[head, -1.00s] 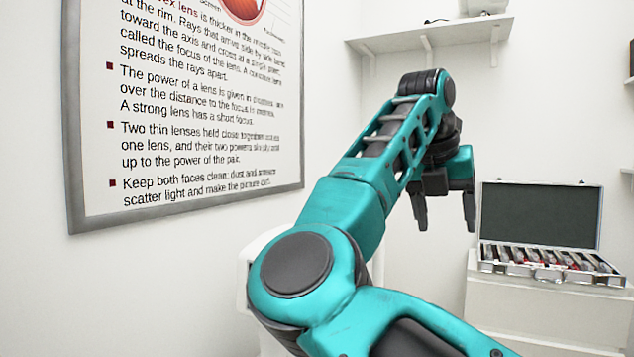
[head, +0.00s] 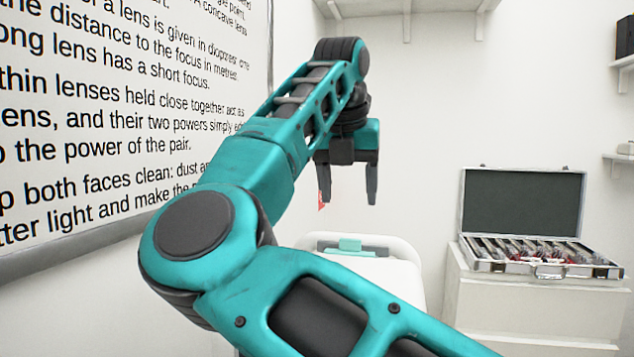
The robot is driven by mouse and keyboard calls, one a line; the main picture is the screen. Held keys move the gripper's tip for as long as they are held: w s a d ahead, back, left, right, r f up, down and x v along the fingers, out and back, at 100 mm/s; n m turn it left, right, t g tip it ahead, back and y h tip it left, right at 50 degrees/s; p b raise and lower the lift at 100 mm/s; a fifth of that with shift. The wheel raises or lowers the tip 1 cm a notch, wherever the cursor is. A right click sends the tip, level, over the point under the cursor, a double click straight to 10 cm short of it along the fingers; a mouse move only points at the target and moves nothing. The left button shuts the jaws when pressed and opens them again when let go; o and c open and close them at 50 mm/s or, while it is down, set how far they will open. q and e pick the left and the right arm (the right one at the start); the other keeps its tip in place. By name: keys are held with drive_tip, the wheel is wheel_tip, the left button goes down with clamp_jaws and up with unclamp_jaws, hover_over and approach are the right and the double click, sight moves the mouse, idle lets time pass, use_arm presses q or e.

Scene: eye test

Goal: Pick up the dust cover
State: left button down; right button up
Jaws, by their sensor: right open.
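I cannot make out a dust cover in the head view. My right gripper (head: 347,198) is in the air in front of the white wall, fingers pointing down. It is open, with a clear gap between the fingers and nothing held. My left gripper is out of view. My right arm covers the lower middle of the view and hides what lies behind it.
An open lens case (head: 520,267) with a dark-lined lid stands on a white cabinet (head: 505,305) at right. A wall shelf (head: 385,8) is above. A lens poster (head: 130,110) hangs at left. A small red thing (head: 321,206) shows beside a finger.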

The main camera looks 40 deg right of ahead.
sight(350, 239)
drive_tip(key=b+x, duration=0.3)
drive_tip(key=x, duration=0.5)
drive_tip(key=shift+w, duration=0.15)
drive_tip(key=shift+b+x, duration=0.5)
drive_tip(key=shift+x, duration=0.45)
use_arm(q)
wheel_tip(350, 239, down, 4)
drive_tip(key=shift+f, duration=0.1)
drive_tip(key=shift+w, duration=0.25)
use_arm(e)
drive_tip(key=shift+c, duration=0.5)
drive_tip(key=c, duration=0.7)
drive_tip(key=shift+o, duration=0.2)
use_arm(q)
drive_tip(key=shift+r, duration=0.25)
use_arm(e)
drive_tip(key=shift+r, duration=0.2)
